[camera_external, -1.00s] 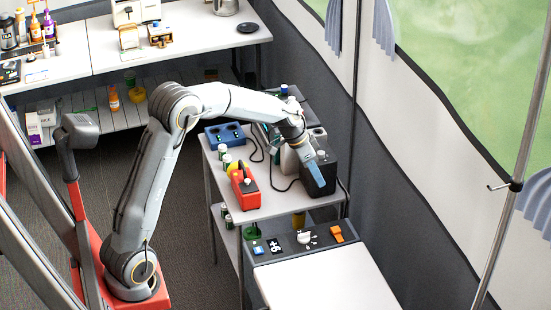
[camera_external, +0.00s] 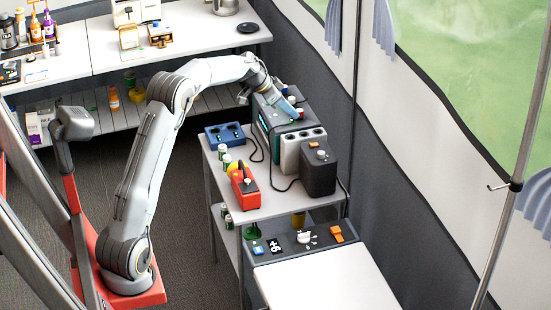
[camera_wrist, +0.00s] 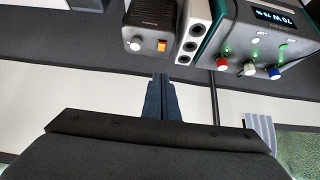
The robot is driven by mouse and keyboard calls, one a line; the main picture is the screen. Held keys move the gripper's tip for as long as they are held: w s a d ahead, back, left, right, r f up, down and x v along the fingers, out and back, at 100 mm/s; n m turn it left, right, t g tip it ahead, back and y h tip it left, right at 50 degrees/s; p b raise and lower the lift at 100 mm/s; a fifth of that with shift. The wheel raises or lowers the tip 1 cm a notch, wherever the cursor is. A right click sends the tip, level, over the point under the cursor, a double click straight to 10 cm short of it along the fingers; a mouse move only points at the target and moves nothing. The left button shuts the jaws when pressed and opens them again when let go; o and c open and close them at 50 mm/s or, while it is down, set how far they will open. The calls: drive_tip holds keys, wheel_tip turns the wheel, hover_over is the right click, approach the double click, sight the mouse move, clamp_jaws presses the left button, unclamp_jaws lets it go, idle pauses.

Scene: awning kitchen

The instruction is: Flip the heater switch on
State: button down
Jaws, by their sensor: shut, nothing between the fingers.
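The heater looks to be the dark box (camera_external: 318,172) at the right end of the small table. An orange switch (camera_external: 314,145) and a knob sit on its top. In the wrist view the dark box (camera_wrist: 147,14) is at the top centre, with its orange switch (camera_wrist: 162,45) beside a white knob (camera_wrist: 136,44). I cannot tell whether the switch is on. My gripper (camera_external: 297,103) has its blue fingers shut and empty, over the grey-teal power unit behind the heater, apart from the switch. In the wrist view my gripper (camera_wrist: 160,78) points up the picture, below the box.
A white socket block (camera_external: 301,153) stands between the heater and the power unit (camera_wrist: 262,48), which has a display and red, white and blue knobs. A red device (camera_external: 244,188) and a blue box (camera_external: 225,134) are on the table's left. The tent wall is close behind.

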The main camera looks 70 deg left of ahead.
drive_tip(key=p, duration=0.2)
hover_over(312, 144)
drive_tip(key=s, duration=0.2)
wheel_tip(312, 144, down, 7)
drive_tip(key=shift+f, duration=0.15)
wheel_tip(312, 144, down, 3)
drive_tip(key=shift+f+p, duration=0.15)
drive_tip(key=shift+p, duration=0.65)
drive_tip(key=shift+s+f, duration=0.1)
drive_tip(key=shift+f, duration=0.5)
drive_tip(key=shift+f+b, duration=0.45)
drive_tip(key=shift+b, duration=0.3)
drive_tip(key=shift+s+r, duration=0.1)
drive_tip(key=shift+r, duration=0.8)
